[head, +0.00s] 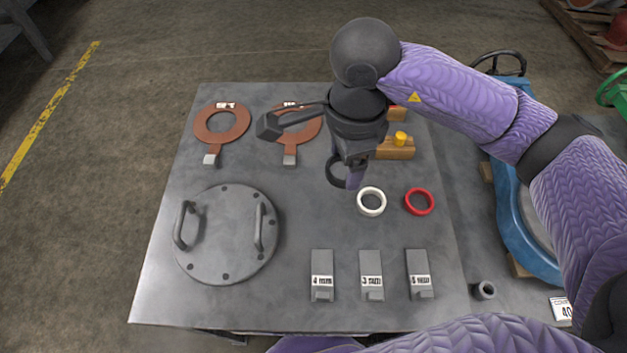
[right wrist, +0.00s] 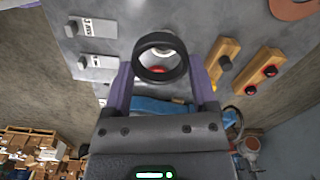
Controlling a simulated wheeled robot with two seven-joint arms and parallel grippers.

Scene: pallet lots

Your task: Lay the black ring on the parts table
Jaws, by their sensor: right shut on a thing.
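The black ring (head: 330,167) is between the purple fingertips of my right gripper (head: 350,176), which is shut on it. The right wrist view shows the ring (right wrist: 160,77) at the tips of the fingers, with a white and a red ring seen through its hole. The gripper points down over the middle of the grey parts table (head: 310,218). How far the ring is above the table is hard to tell. The white ring (head: 371,213) and red ring (head: 419,213) lie to its right. My left gripper is out of view.
A round grey cover with two handles (head: 226,262) lies at left. Two copper-coloured ring plates (head: 210,136) lie at the back. Several labelled grey blocks (head: 371,265) stand along the front. A wooden block with a yellow knob (head: 384,151) sits back right. Bare table surrounds the front middle.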

